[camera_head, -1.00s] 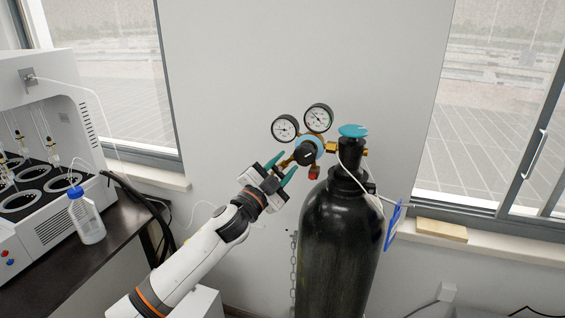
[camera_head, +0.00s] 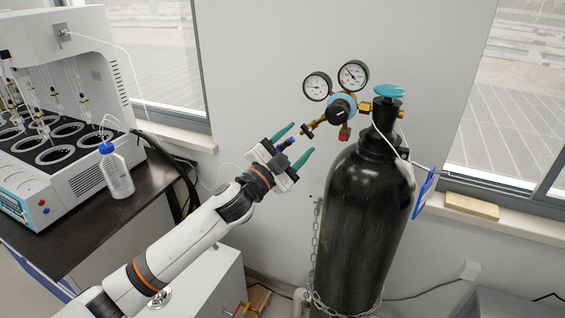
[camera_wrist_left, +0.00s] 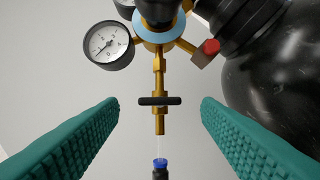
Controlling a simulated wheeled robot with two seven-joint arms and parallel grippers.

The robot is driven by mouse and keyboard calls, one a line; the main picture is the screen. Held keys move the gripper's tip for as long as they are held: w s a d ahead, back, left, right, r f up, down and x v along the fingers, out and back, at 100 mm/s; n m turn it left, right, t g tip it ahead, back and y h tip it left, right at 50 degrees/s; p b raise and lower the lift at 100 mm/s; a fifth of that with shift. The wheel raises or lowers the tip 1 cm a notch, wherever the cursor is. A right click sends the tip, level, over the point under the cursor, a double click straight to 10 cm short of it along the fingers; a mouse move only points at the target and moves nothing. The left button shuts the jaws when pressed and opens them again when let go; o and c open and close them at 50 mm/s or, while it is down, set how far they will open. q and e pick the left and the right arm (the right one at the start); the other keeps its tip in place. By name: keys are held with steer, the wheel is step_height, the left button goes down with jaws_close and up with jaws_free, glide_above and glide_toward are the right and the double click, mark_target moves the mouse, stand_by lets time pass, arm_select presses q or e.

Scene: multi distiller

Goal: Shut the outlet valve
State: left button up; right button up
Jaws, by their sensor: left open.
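The outlet valve (camera_head: 307,131) is on the brass outlet pipe of the gas regulator (camera_head: 341,108). In the left wrist view the valve's black bar handle (camera_wrist_left: 159,101) lies crosswise to the pipe, which points down in the picture. My left gripper (camera_head: 302,139) is open, with its teal fingers spread just short of the valve in the head view. In the wrist view the handle appears between the fingers, and neither touches it. A black fitting with a blue end (camera_wrist_left: 160,164) shows below the pipe, joined by a thin pale line. My right gripper is not in view.
The black gas cylinder (camera_head: 362,215) stands right of the gripper, with a teal handwheel (camera_head: 389,91) on top and a chain (camera_head: 316,235) beside it. Two gauges (camera_head: 353,74) sit above the regulator. A bench with a white distiller (camera_head: 82,178) and bottle (camera_head: 117,175) is at left.

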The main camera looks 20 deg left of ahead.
arm_select(q)
steer(key=b+v, duration=0.1)
steer(key=v, duration=0.4)
steer(key=shift+s+a, duration=0.1)
steer(key=shift+s, duration=0.05)
